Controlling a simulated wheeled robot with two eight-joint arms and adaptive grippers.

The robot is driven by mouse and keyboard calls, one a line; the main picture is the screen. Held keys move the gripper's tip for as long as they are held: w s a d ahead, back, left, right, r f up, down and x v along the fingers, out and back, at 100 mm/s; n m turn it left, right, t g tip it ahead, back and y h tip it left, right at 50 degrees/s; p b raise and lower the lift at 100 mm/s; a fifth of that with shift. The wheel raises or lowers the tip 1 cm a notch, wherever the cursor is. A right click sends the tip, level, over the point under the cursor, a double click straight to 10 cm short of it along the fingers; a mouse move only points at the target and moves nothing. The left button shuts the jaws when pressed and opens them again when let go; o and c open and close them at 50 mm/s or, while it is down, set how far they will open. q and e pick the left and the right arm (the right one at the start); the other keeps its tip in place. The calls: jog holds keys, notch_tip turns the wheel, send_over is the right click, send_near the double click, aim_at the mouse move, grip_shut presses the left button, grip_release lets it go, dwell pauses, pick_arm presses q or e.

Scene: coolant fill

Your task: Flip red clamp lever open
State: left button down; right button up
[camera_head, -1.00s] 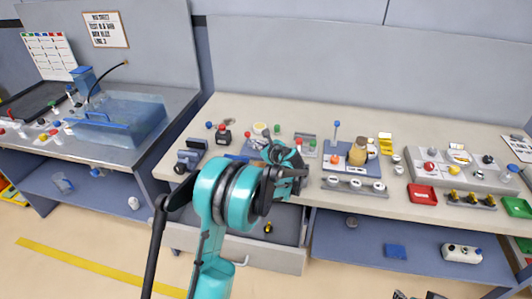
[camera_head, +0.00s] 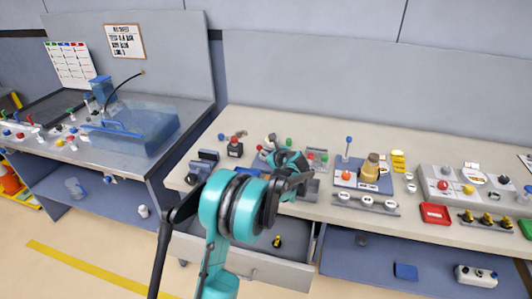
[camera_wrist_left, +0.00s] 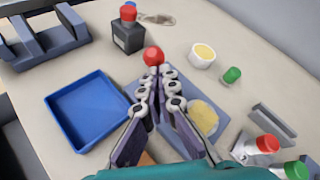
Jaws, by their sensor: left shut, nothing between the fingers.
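A red ball knob (camera_wrist_left: 153,56), which looks like the end of the red clamp lever, shows just beyond my left fingertips in the left wrist view. The lever below the knob is mostly hidden by the fingers, so I cannot tell its angle or whether the tips touch it. My left gripper (camera_wrist_left: 161,72) is shut and empty, over a blue-grey plate (camera_wrist_left: 226,111) with a yellow disc (camera_wrist_left: 203,118). In the head view my left arm reaches over the bench and hides its fingertips. My right gripper is not in view.
A blue tray (camera_wrist_left: 88,110) lies left of the fingers. A black block with a red top (camera_wrist_left: 129,36), a white cup (camera_wrist_left: 202,56) and a green knob (camera_wrist_left: 232,75) stand beyond. An open drawer (camera_head: 245,262) juts below the bench.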

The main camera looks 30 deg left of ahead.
pick_arm(q)
jog(key=shift+w+a+r+g+p, duration=0.1)
jog(key=shift+w+r+g+p, duration=0.2)
jog(key=shift+g+p, duration=0.15)
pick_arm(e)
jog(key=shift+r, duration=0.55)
pick_arm(q)
jog(key=w+a+r+m+g+h+p, duration=0.1)
jog(key=w+r+m+g+h+p, duration=0.1)
jog(key=w+p, duration=0.4)
jog(key=r+g+p, duration=0.1)
jog(key=g+p, duration=0.1)
jog(key=shift+a+r+g+p, duration=0.2)
jog(key=shift+r+g+p, duration=0.1)
jog(key=shift+g, duration=0.05)
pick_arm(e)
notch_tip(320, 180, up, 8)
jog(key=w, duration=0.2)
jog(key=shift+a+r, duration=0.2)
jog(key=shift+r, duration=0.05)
pick_arm(q)
jog(key=shift+w, duration=0.1)
jog(key=shift+d, duration=0.1)
